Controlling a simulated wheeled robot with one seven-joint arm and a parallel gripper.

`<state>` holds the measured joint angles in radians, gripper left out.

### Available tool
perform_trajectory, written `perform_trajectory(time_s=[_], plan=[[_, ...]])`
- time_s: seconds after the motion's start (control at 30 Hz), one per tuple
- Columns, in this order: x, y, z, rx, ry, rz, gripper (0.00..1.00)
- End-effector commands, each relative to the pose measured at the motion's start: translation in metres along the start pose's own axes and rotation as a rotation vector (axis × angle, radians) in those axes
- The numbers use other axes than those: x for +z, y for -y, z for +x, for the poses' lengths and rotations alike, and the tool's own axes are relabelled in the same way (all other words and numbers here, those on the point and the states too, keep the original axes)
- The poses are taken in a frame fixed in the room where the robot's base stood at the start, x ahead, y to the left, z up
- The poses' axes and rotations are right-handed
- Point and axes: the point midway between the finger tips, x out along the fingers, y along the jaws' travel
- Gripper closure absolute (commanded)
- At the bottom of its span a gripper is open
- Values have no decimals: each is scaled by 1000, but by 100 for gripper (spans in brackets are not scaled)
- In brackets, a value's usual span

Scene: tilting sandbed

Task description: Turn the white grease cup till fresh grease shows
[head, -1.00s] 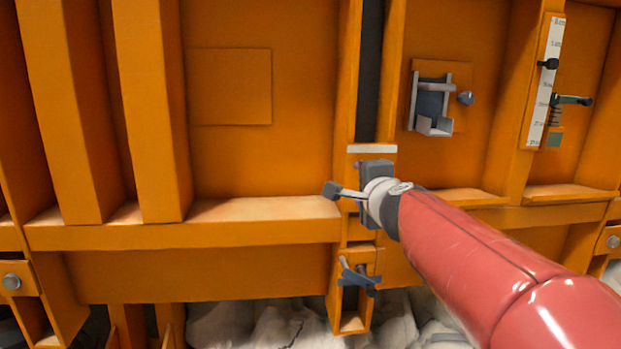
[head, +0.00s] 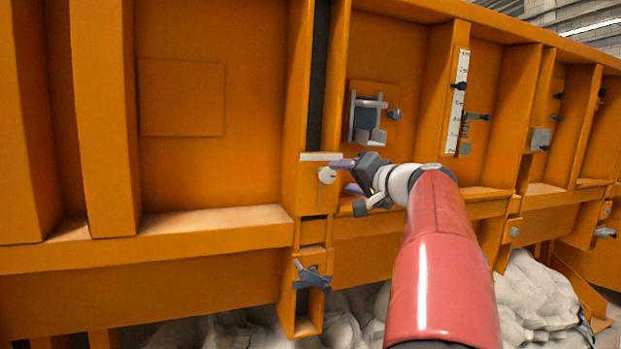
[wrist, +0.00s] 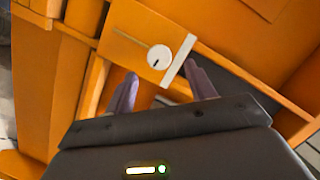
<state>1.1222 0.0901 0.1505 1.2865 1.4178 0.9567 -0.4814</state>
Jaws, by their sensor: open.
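The white grease cup (head: 327,175) is a small round knob on an orange upright of the sandbed wall, just below a white strip (head: 320,157). In the wrist view the cup (wrist: 159,57) shows a small dark mark on its face, and a thin pale line runs from it to the upper left. My gripper (head: 347,177) is open and empty, just right of the cup in the head view. In the wrist view its two purple fingers (wrist: 160,74) point toward the cup, one on each side. I cannot tell whether either touches it. No grease is discernible.
A dark lever catch (head: 312,276) sits below the cup. A grey bracket (head: 368,118) and a white scale (head: 457,103) are to the right on the orange wall. An orange ledge (head: 215,224) juts out left of the cup. Pale sand (head: 540,296) lies below the wall.

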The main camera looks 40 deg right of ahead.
Motion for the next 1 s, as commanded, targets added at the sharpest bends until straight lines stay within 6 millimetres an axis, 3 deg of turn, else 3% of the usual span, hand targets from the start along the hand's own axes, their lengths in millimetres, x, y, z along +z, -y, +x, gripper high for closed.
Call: perform_trajectory(time_s=[0.4, 0.77, 1.0], plan=[[0, 1, 62, 0, 2, 5, 45], [1, 1, 70, 0, 0, 4, 45], [1, 0, 69, 0, 0, 4, 74]])
